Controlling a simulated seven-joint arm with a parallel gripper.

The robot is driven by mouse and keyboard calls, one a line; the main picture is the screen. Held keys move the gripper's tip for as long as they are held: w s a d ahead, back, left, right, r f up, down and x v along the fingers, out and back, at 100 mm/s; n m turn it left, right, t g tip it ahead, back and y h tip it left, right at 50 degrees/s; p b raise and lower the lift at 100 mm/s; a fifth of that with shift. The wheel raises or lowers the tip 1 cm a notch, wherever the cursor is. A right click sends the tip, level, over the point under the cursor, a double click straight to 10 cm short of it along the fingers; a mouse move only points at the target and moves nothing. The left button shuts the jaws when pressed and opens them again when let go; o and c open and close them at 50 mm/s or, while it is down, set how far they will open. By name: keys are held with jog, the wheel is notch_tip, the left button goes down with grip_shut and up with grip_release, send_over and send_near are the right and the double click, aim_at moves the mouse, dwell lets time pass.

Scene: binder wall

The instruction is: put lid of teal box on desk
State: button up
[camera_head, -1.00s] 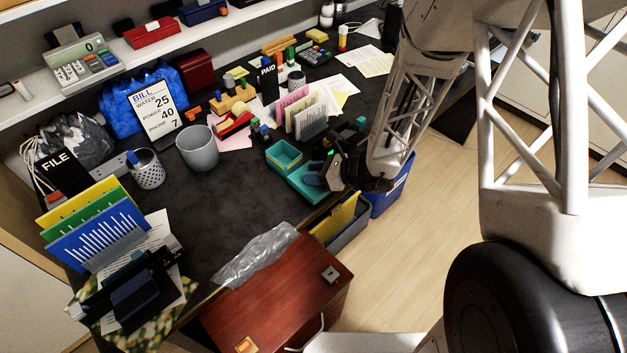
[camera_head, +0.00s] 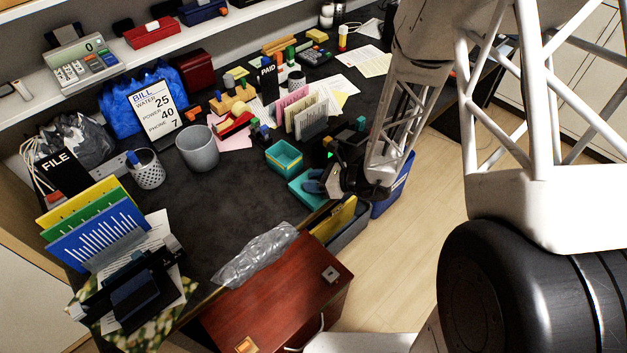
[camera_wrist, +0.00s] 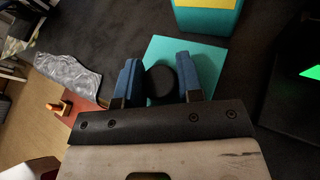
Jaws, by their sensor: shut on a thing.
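The teal box (camera_head: 284,158) stands open on the dark desk, with something yellow inside; in the wrist view its side shows at the top (camera_wrist: 207,20). The flat teal lid (camera_head: 301,190) is beside the box near the desk's front edge. In the wrist view the lid (camera_wrist: 212,58) lies under my gripper (camera_wrist: 160,82), whose blue fingers are on either side of the lid's round black knob (camera_wrist: 161,84). My gripper (camera_head: 316,186) is shut on that knob. I cannot tell whether the lid touches the desk.
Upright papers in a holder (camera_head: 305,115) stand behind the box. A grey cup (camera_head: 198,148) is to its left. Crumpled clear plastic (camera_head: 255,256) lies at the desk's front edge. Desk between cup and plastic is clear.

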jog(key=shift+f, duration=0.1)
jog(key=o, duration=0.9)
jog(key=shift+v, duration=6)
jog(key=shift+r, duration=0.25)
